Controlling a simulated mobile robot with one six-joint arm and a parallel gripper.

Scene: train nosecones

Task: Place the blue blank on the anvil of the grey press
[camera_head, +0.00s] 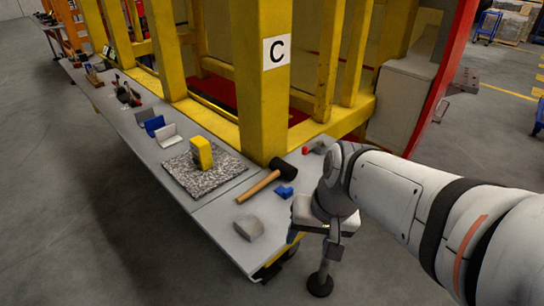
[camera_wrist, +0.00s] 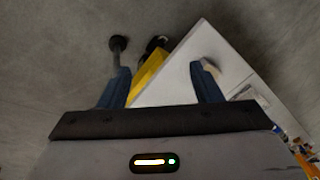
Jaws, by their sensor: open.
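Two blue things lie on the long grey bench (camera_head: 222,207): a small blue piece (camera_head: 285,192) beside the hammer, and a blue angled piece (camera_head: 154,125) between a grey and a white one. I cannot tell for sure which is the blank. Dark, small tool-like shapes (camera_head: 126,92) stand farther along the bench; I cannot make out the grey press or its anvil. My gripper (camera_head: 312,234) is open and empty beyond the bench's near right edge, pointing down. In the wrist view its two blue fingers are apart (camera_wrist: 161,70), with floor and a bench corner beyond them.
A yellow block (camera_head: 201,153) stands on a speckled plate (camera_head: 180,180). A hammer (camera_head: 262,183) and a grey lump (camera_head: 249,227) lie near the bench end. A yellow frame post (camera_head: 262,110) marked C rises behind. A dark round foot (camera_head: 320,285) stands on the floor below my gripper.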

